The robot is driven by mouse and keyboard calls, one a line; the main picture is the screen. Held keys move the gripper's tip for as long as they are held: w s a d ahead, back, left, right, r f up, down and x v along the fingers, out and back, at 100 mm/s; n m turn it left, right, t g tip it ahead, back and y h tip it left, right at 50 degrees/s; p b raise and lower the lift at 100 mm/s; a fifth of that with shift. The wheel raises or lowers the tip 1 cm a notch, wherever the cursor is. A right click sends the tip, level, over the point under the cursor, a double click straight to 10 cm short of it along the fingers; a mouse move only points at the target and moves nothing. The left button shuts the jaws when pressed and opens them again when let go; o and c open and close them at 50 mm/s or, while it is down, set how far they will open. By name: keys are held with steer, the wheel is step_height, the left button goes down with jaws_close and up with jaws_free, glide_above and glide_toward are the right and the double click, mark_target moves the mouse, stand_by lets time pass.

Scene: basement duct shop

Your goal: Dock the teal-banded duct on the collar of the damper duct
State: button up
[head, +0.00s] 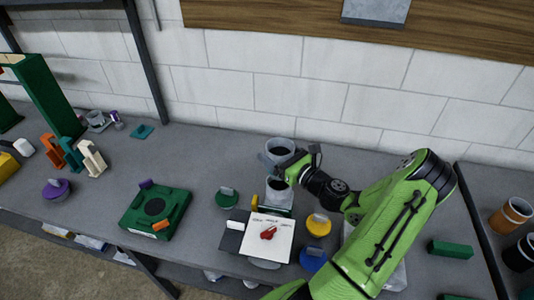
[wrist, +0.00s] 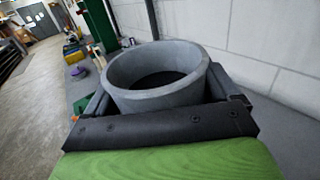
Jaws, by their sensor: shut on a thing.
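My gripper (head: 287,168) is shut on a grey, open-topped duct (wrist: 155,98), which fills the space between the jaws in the wrist view. In the head view a grey open-topped duct (head: 278,148) shows at the gripper's far side. No teal band shows on the held duct; the jaws hide its lower wall. A second grey cylindrical piece (head: 278,192) stands just in front of the gripper, with a yellow part beside it. It may be the damper duct; its collar is not clear. I cannot tell whether the two pieces touch.
A white sheet with a red item (head: 268,236) lies in front. Knobbed lids in green (head: 227,197), yellow (head: 319,225), blue (head: 313,258) and purple (head: 56,189) stand around. A green fixture (head: 155,210) sits left.

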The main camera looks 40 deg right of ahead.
step_height(320, 180, down, 6)
steer(key=b, duration=0.5)
steer(key=shift+r, duration=0.2)
steer(key=shift+s+f, duration=0.15)
steer(key=shift+s, duration=0.05)
steer(key=shift+a+r+p, duration=0.1)
steer(key=shift+r+p, duration=0.1)
steer(key=shift+p, duration=0.15)
stand_by(0.5)
steer(key=shift+f+b, duration=0.45)
steer(key=shift+f, duration=0.2)
steer(key=o, duration=0.9)
steer(key=s, duration=0.7)
steer(key=s+p, duration=0.1)
steer(key=s, duration=0.3)
steer(key=shift+d, duration=0.25)
